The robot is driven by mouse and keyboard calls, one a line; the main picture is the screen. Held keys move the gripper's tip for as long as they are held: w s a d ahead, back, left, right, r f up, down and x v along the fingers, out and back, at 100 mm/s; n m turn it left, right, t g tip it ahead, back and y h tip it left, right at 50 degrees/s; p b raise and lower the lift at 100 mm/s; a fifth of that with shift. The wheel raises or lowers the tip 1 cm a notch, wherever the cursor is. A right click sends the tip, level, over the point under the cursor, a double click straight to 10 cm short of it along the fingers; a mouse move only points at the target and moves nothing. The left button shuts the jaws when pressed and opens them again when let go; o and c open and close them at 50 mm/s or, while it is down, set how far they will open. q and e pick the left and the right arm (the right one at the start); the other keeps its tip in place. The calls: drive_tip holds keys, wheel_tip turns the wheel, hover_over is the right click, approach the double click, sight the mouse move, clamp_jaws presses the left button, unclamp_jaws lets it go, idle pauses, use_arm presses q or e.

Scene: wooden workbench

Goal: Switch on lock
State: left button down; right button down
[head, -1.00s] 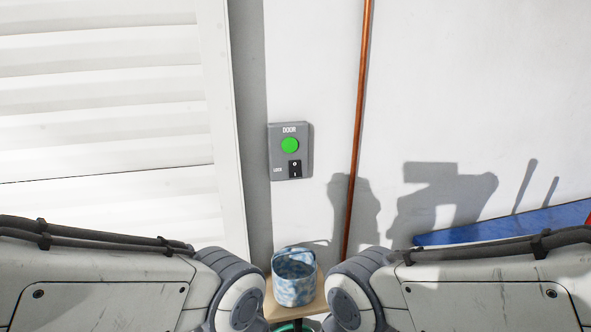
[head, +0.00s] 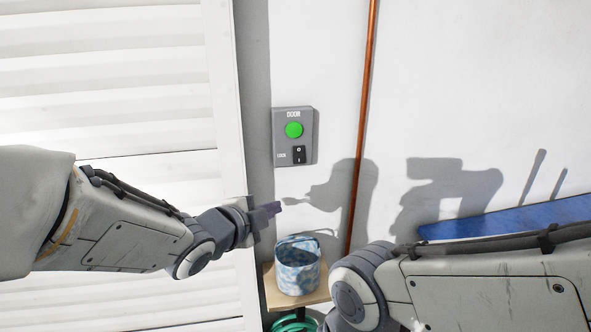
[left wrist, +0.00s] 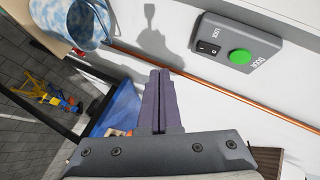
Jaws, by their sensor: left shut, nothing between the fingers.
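A grey door control box (head: 281,150) is fixed to the white wall, with a round green button (head: 293,130) and a black rocker lock switch (head: 299,155) marked O and I below it. In the left wrist view the switch (left wrist: 208,47) and green button (left wrist: 240,57) are at the upper right. My left gripper (head: 278,208) is shut and empty, below the box and apart from it; its closed fingers also show in the left wrist view (left wrist: 159,100). My right arm is at the lower right of the head view, but its gripper is not in view.
A blue-and-white bucket (head: 298,272) stands on a small wooden stand (head: 275,298) below the left gripper. A copper pipe (head: 363,110) runs down the wall right of the box. A white slatted door (head: 110,100) is at the left. The wall around the box is clear.

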use_arm(q)
drive_tip(key=r+m+h, duration=0.1)
drive_tip(key=r+m, duration=0.1)
drive_tip(key=w+r+m+t+h, duration=0.1)
drive_tip(key=r+m+h, duration=0.1)
drive_tip(key=shift+w+a+m+t, duration=0.1)
drive_tip(key=shift+a+m+t, duration=0.05)
drive_tip(key=shift+m+t, duration=0.15)
drive_tip(key=shift+r, duration=0.1)
